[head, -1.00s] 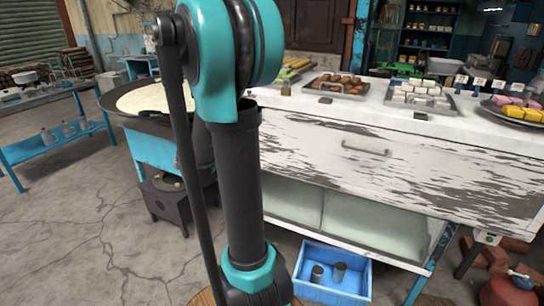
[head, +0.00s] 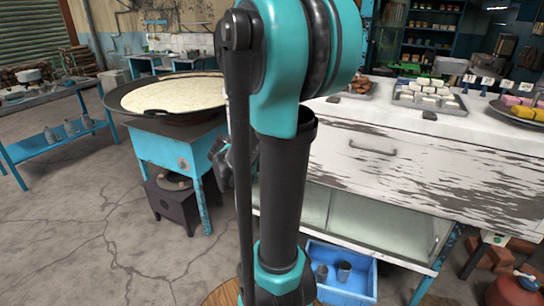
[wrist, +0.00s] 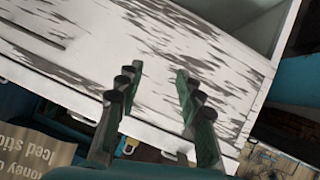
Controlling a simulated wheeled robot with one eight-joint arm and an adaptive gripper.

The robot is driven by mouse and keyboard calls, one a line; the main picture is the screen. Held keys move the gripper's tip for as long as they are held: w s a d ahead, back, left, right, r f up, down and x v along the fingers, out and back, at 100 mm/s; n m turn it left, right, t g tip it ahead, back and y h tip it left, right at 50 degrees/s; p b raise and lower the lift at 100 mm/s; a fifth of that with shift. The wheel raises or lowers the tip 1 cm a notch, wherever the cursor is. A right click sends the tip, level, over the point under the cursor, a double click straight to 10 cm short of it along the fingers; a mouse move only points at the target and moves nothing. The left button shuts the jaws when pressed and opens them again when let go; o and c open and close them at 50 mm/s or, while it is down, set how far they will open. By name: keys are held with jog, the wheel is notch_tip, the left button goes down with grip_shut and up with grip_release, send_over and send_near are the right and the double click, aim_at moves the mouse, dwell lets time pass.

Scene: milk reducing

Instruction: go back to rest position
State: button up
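My gripper (wrist: 159,72) shows in the wrist view with its two dark green fingers apart and nothing between them. Beyond the fingers is the worn white front of the counter (wrist: 85,55), seen tilted. In the head view my teal and black arm stands upright across the middle and hides part of the counter (head: 410,165). A dark part of my arm's far end shows just left of the upright link, beside the pan stand; the fingers cannot be made out there.
A wide pan of pale milk (head: 175,93) sits on a blue stand (head: 165,150) to the left. A blue crate (head: 345,283) with metal cups lies under the counter. Trays of sweets (head: 430,95) stand on top.

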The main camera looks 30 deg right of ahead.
dwell(0.3)
jog(key=s+a+f+n+y, duration=0.4)
jog(key=s+a+f+y, duration=0.1)
jog(key=a, duration=0.5)
jog(key=s+a+f+n+g+y, duration=0.1)
jog(key=s+a+f+n+y, duration=0.4)
jog(key=s+a+f, duration=0.3)
jog(key=a+y, duration=0.1)
jog(key=a, duration=0.2)
jog(key=shift+s+a, duration=0.2)
jog(key=shift+s, duration=0.2)
jog(key=shift+d, duration=0.1)
